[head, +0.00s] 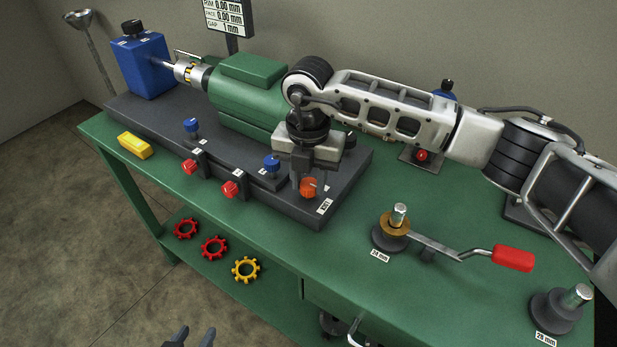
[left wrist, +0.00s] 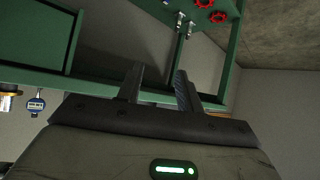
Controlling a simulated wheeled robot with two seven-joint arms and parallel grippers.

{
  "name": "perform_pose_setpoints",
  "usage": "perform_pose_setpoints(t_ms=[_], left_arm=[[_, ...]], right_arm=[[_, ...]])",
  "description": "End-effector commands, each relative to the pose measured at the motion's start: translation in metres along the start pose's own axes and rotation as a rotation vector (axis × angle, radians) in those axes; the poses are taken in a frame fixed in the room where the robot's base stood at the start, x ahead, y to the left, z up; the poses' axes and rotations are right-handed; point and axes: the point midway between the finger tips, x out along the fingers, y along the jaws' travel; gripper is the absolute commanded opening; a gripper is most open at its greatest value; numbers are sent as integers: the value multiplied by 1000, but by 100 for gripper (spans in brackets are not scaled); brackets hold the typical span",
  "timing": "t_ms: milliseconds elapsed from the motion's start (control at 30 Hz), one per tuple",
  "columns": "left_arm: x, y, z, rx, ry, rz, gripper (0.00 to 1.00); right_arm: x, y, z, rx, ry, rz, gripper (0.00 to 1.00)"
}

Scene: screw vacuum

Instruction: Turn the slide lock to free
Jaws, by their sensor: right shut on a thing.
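The slide lock's orange knob (head: 309,188) sits at the right front end of the dark machine base (head: 338,187), beside a small white label (head: 325,206). My right gripper (head: 306,177) points down and is shut on this knob; its fingers partly hide it. The knob's exact turn angle cannot be told. My left gripper (head: 191,338) is open and empty, low in front of the bench. Its two fingers also show apart in the left wrist view (left wrist: 157,82).
A green motor (head: 255,92) and blue unit (head: 143,65) stand on the base. Blue knobs (head: 271,163) and red knobs (head: 230,189) line its front. A red-handled crank (head: 512,258) lies right. A yellow block (head: 134,146) sits left. Gears (head: 246,269) are on the lower shelf.

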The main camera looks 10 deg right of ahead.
Motion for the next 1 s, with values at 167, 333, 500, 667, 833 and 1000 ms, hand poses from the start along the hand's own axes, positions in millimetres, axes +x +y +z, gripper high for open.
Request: perform_pose_setpoints(t_ms=[167,333,500,667,833,1000], left_arm=[[4,0,4,-3,2,1,36],[7,2,7,-14,14,8,36],[11,4,14,-30,19,18,36],[15,6,15,-47,35,26,36],[19,8,16,-67,53,35,36],[22,9,19,-83,62,42,36]], right_arm=[[1,0,0,-76,-2,1,9],[1,0,1,-202,-2,2,9],[2,-1,1,-360,-3,2,9],[2,-1,1,-512,-3,2,9],[1,-2,1,-673,-3,2,9],[1,-2,2,-834,-4,2,9]])
